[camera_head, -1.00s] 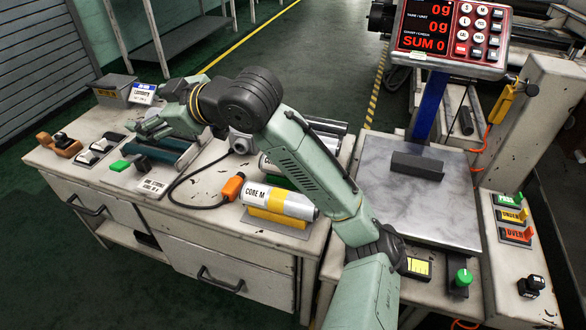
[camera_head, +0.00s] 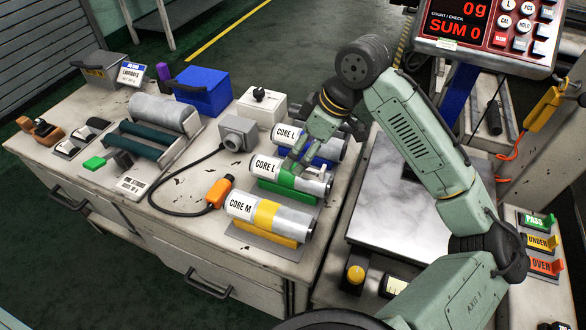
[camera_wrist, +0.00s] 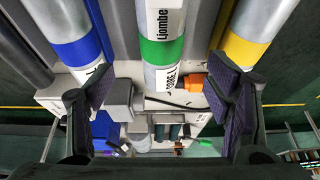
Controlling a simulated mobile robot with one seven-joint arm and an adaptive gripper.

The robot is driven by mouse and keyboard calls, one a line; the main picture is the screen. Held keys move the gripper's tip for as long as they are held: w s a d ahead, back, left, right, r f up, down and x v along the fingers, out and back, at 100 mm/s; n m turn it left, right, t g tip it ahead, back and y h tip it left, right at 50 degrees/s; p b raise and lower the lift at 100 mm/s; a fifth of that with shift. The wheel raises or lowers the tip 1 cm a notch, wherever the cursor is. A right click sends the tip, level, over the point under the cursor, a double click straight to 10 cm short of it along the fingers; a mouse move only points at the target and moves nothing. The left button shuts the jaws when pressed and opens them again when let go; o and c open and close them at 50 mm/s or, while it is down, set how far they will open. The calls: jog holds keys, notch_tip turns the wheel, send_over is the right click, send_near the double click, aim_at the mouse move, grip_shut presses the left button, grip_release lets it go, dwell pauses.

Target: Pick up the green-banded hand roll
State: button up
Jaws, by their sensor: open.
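The green-banded hand roll (camera_head: 267,167) is a silver-white cylinder labelled CORE L, lying in a green cradle between two similar rolls. In the wrist view the jaws (camera_wrist: 162,98) are spread, one pad on each side of the roll. Whether the pads touch it cannot be told. The blue-banded roll (camera_head: 287,134) lies behind it; the yellow-banded roll (camera_head: 266,214) lies in front.
The neighbouring rolls leave narrow gaps beside the green one. An orange cable plug (camera_head: 219,191) and a grey box (camera_head: 238,133) stand to the left. A winder with a large grey roller (camera_head: 165,112) is farther left. The scale plate (camera_head: 385,205) is right, partly hidden by my arm.

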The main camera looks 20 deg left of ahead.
aim_at(293, 167)
jog(key=x, duration=0.8)
jog(key=shift+s+d+f+p, duration=0.1)
jog(key=shift+d+f+p, duration=0.05)
jog(key=shift+p, duration=0.2)
jog(key=c, duration=1.5)
notch_tip(293, 167, up, 10)
jog(key=shift+r, duration=0.1)
